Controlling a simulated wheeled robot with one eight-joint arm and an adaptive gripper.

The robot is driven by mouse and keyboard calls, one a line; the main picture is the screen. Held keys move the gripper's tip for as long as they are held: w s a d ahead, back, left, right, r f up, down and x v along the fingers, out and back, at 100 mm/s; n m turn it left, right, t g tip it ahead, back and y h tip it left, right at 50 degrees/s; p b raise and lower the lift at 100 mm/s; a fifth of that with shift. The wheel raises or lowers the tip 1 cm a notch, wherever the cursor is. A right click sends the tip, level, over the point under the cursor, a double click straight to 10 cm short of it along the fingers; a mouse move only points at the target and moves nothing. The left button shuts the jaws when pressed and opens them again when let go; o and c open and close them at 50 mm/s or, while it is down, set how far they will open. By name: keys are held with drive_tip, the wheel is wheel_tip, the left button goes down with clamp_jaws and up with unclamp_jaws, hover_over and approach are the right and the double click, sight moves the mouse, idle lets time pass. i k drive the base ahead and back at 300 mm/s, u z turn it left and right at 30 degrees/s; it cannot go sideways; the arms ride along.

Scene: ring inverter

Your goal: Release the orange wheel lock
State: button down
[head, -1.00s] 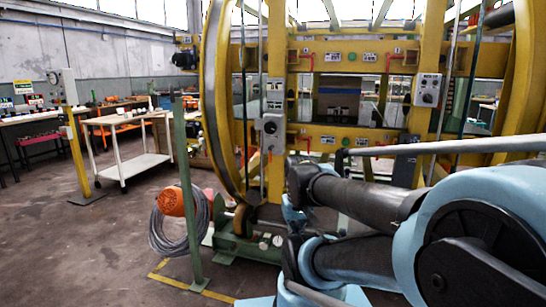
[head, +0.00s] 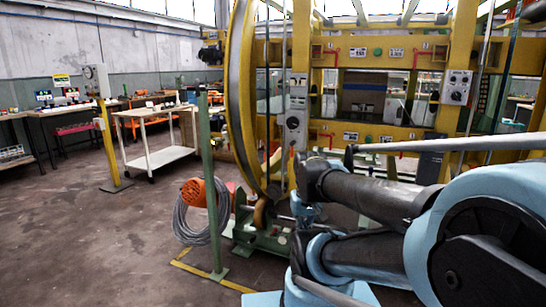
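A large yellow ring (head: 238,95) stands upright at the front of a yellow frame, above a green base (head: 262,235) with a brownish roller (head: 261,214). An orange rounded body (head: 196,192) sits low behind the green post, left of the base, above a coil of grey cable (head: 187,226). I cannot tell whether this orange body is the wheel lock; no part is clearly recognisable as the lock. My blue and black arm fills the lower right and hides part of the ring machine. My gripper cannot be made out.
A thin green post (head: 210,180) stands on the floor in front of the ring's left side. A white trolley (head: 158,158) and a yellow post (head: 110,140) stand farther left. A grey control box (head: 456,87) is on the frame. The floor at lower left is clear.

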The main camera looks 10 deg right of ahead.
sight(292, 143)
drive_tip(key=u, duration=2.8)
drive_tip(key=k, duration=0.4)
drive_tip(key=z, duration=2.6)
